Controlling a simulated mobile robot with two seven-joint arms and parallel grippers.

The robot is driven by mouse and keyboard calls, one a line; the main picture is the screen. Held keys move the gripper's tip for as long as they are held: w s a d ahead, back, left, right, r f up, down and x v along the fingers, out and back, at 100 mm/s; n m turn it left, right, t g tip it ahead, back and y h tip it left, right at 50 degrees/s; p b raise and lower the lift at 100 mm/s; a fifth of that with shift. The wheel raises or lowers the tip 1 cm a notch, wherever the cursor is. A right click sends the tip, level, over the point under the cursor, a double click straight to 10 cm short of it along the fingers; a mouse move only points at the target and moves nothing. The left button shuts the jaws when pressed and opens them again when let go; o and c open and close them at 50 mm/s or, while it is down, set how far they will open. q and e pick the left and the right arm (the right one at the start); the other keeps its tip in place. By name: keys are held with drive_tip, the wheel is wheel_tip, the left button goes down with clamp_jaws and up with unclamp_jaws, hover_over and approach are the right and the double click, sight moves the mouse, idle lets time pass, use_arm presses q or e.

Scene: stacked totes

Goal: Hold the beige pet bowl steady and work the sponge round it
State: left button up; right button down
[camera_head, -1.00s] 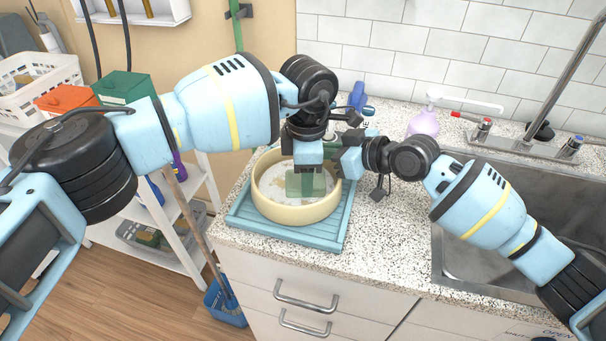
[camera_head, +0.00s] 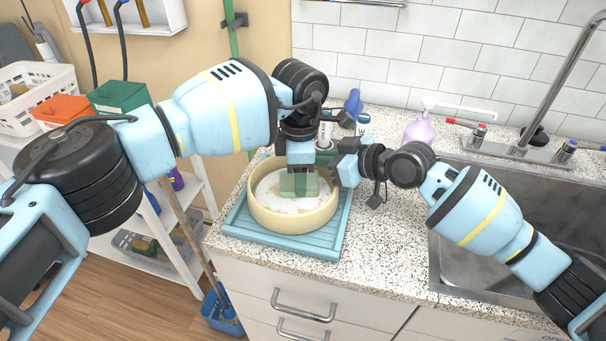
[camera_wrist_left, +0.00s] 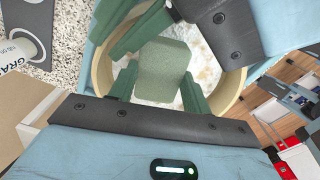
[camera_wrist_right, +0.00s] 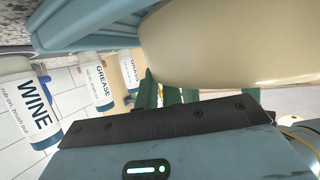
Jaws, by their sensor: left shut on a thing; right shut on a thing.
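The beige pet bowl (camera_head: 292,219) stands upright on a blue ribbed tray (camera_head: 325,238), with white suds inside. My left gripper (camera_head: 299,172) points down into the bowl, shut on a green sponge (camera_head: 299,187). The sponge also shows between the green fingers in the left wrist view (camera_wrist_left: 160,68). My right gripper (camera_head: 334,168) is shut on the bowl's far right rim; the contact is partly hidden in the head view. The bowl's pale outer wall fills the top of the right wrist view (camera_wrist_right: 235,45), beside the green fingers.
Labelled bottles, including WINE (camera_wrist_right: 35,115) and GREASE (camera_wrist_right: 97,88), stand behind the bowl. A lilac bottle (camera_head: 419,130) is near the tap. A metal sink (camera_head: 470,245) lies right. Speckled counter (camera_head: 385,250) is free between tray and sink.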

sight(284, 183)
use_arm(q)
drive_tip(key=shift+w+a, duration=0.3)
drive_tip(key=shift+a, duration=0.1)
drive_tip(key=shift+a+f, duration=0.15)
drive_tip(key=shift+a, duration=0.5)
drive_tip(key=shift+s+a, duration=0.1)
drive_tip(key=shift+s+a, duration=0.5)
drive_tip(key=shift+s, duration=0.05)
drive_tip(key=shift+s, duration=0.1)
